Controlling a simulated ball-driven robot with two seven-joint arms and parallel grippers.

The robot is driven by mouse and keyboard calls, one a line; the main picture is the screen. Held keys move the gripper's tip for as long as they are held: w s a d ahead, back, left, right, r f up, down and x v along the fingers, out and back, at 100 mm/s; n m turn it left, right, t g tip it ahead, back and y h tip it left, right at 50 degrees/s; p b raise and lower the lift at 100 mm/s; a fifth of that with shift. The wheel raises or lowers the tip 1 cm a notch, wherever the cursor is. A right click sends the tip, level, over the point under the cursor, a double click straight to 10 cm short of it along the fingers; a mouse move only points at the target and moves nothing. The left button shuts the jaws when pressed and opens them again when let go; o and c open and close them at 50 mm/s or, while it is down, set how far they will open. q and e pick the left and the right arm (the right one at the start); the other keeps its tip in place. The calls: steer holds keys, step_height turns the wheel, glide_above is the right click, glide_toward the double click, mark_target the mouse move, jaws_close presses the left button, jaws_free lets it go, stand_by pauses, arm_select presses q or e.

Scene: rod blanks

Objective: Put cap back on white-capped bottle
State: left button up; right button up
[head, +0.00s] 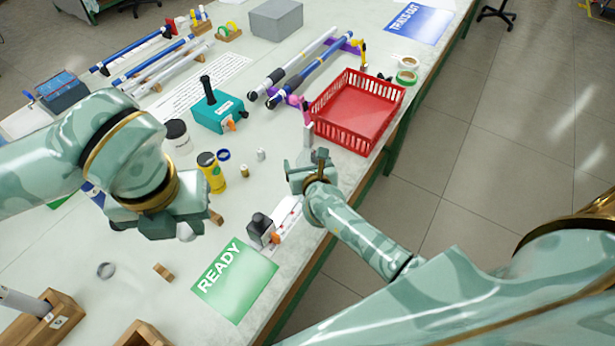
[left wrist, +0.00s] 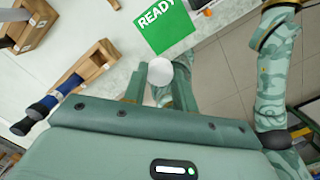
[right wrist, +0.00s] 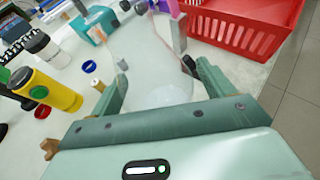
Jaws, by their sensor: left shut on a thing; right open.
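My left gripper (head: 165,222) is shut on a small white round piece, which looks like the white cap (left wrist: 160,72). It is held above the table; only a bit of it shows under the gripper in the head view (head: 185,233). My right gripper (head: 305,172) is open over the table, left of the red basket. A pale, faint rounded shape (right wrist: 170,96) shows between its fingers in the right wrist view; I cannot tell for sure whether it is the bottle. In the head view the right gripper hides that spot.
A yellow bottle (head: 211,172) and a white jar with a dark lid (head: 178,136) stand between the arms. A blue ring (head: 223,155) and small pieces lie nearby. The red basket (head: 345,128) is close to my right gripper. A green READY mat (head: 234,279) lies near the front edge.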

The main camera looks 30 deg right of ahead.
mark_target(308, 142)
arm_select(q)
steer(key=shift+s, duration=0.1)
